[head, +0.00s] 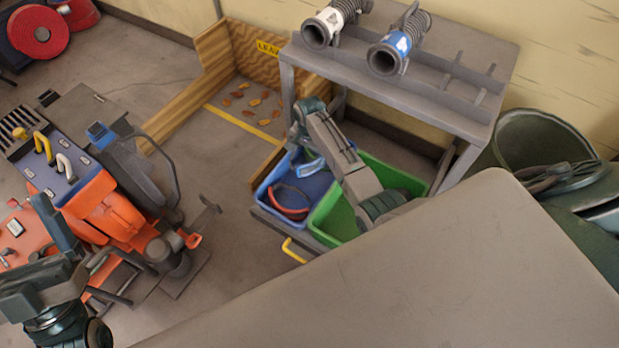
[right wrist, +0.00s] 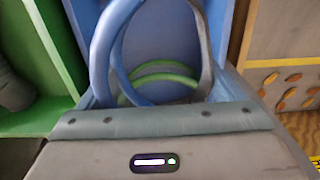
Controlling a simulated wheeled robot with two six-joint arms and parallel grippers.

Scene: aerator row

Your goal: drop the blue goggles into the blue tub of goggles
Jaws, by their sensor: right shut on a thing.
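The blue goggles (right wrist: 107,50) hang in my right gripper, which is shut on them. In the head view the goggles (head: 312,164) show as a small blue arc under the right gripper (head: 303,148), partly hidden by my arm. They are above the blue tub (head: 262,190), apart from its floor. The blue tub holds red-rimmed goggles (head: 291,212). In the right wrist view the blue tub (right wrist: 175,30) lies beyond the held goggles, with green goggles (right wrist: 165,78) showing through them. My left gripper (head: 58,225) is at the far left; its fingers are unclear.
A green tub (head: 330,222) stands right beside the blue tub, under a grey bench (head: 450,75) with two pipe-like machines on top. A wooden leaf bay (head: 215,60) is behind. An orange machine (head: 105,210) stands at left. A grey surface (head: 440,270) fills the front right.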

